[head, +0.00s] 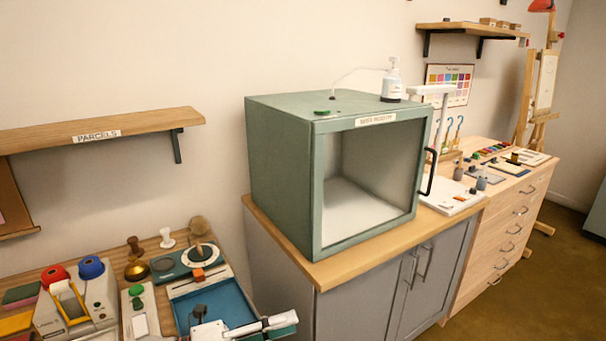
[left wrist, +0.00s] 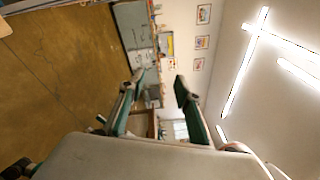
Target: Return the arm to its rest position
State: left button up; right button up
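A green-grey box cabinet (head: 278,170) with an open-looking front stands on a wood-topped grey cupboard (head: 355,300). A wooden shelf (head: 50,133) labelled PARCELS is on the wall at left. Stamps, a scale (head: 200,254) and a tape dispenser (head: 72,318) crowd the lower-left table.

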pick_arm(q)
jog(key=s+a+f+n+t+y, duration=0.1)
jog(key=a+f+n+t+y, duration=0.35)
jog(key=n, duration=0.65)
jog(key=s+a+f+n+t+y, duration=0.1)
jog(key=a+f+n+t+y, duration=0.4)
jog(key=n, duration=0.5)
jog(key=s+a+f+n+g+y, duration=0.2)
jog(key=s+a+f+n, duration=0.1)
jog(key=s+f+n, duration=0.2)
jog(key=s+a+f+n+g+y, duration=0.3)
jog(key=s+f+n, duration=0.2)
jog(key=s+f, duration=0.4)
notch_tip(320, 180, down, 3)
jog(key=shift+a+f+n, duration=0.1)
jog(key=shift+a+n, duration=0.1)
jog(key=shift+n, duration=0.1)
dwell(0.6)
